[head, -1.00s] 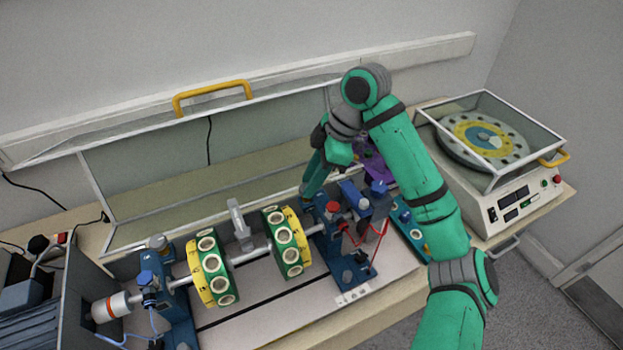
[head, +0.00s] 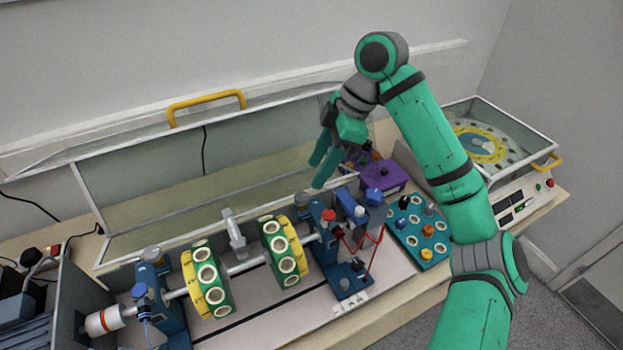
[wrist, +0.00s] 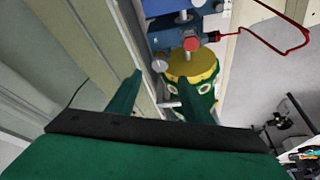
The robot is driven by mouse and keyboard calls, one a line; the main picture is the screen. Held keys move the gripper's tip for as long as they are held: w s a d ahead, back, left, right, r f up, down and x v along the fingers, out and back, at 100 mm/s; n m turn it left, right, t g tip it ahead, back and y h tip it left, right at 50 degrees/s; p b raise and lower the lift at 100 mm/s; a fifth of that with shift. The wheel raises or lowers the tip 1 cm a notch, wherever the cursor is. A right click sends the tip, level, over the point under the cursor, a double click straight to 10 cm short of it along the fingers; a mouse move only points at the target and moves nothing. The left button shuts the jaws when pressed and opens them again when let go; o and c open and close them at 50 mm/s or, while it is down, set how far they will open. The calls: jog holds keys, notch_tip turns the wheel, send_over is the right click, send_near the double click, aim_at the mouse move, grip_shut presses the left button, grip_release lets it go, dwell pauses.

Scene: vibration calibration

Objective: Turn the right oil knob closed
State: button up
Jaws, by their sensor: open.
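The right blue bearing stand (head: 325,240) is at the right end of the shaft. It carries a red knob (head: 328,215) on top and a grey round knob (head: 303,198) behind it. I cannot tell for sure which is the oil knob, or whether it is closed. My gripper (head: 319,174) is open and empty, pointing down above and behind the stand, apart from it. In the wrist view, the grey knob (wrist: 160,64) shows between and beyond the fingertips (wrist: 160,75), with the red knob (wrist: 191,44) to its right.
Yellow-green discs (head: 206,280) sit on the shaft left of the stand. A raised clear cover with a yellow handle (head: 206,100) stands behind. A red cable (head: 372,245), purple box (head: 383,178) and blue tray of knobs (head: 420,232) lie right. A balancing machine (head: 530,195) is further right.

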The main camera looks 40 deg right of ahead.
jog(key=v, duration=0.3)
jog(key=shift+w, duration=0.1)
dwell(0.5)
